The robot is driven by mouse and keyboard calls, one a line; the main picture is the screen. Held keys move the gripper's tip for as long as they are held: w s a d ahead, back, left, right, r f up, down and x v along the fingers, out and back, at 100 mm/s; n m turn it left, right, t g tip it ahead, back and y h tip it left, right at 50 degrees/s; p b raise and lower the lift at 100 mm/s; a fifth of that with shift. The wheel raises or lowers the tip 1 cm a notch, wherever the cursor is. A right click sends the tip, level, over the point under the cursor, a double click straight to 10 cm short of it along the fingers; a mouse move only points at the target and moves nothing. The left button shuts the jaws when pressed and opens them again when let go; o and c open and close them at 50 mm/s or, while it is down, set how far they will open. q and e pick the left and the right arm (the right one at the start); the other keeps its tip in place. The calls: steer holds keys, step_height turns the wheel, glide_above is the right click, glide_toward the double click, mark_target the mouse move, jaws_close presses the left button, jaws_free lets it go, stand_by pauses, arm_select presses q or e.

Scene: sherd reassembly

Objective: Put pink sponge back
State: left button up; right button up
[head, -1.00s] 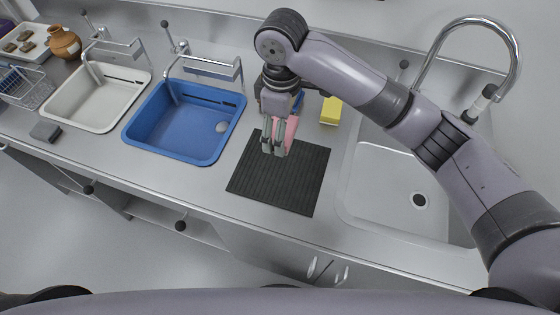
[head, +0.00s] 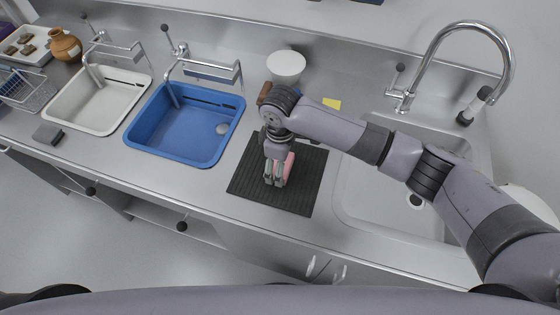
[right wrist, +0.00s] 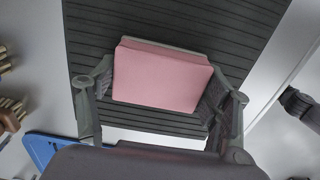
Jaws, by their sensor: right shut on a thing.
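The pink sponge (head: 288,163) is between the fingers of my right gripper (head: 275,180), over the black ribbed mat (head: 305,185). In the right wrist view the sponge (right wrist: 160,78) fills the space between the two fingers, which press on its left and right sides. The mat (right wrist: 200,20) lies beyond it. I cannot tell whether the sponge touches the mat. My left gripper is not in view.
The blue basin (head: 185,130) is left of the mat and a white basin (head: 95,105) is farther left. The steel sink (head: 385,195) is to the right. A yellow sponge (head: 332,103) and a white bowl (head: 286,65) are behind. A grey block (head: 47,134) lies at the front left.

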steer(key=shift+f, duration=0.1)
steer(key=o, duration=1.1)
steer(key=shift+o, duration=0.2)
step_height(320, 180, up, 12)
steer(key=b, duration=0.2)
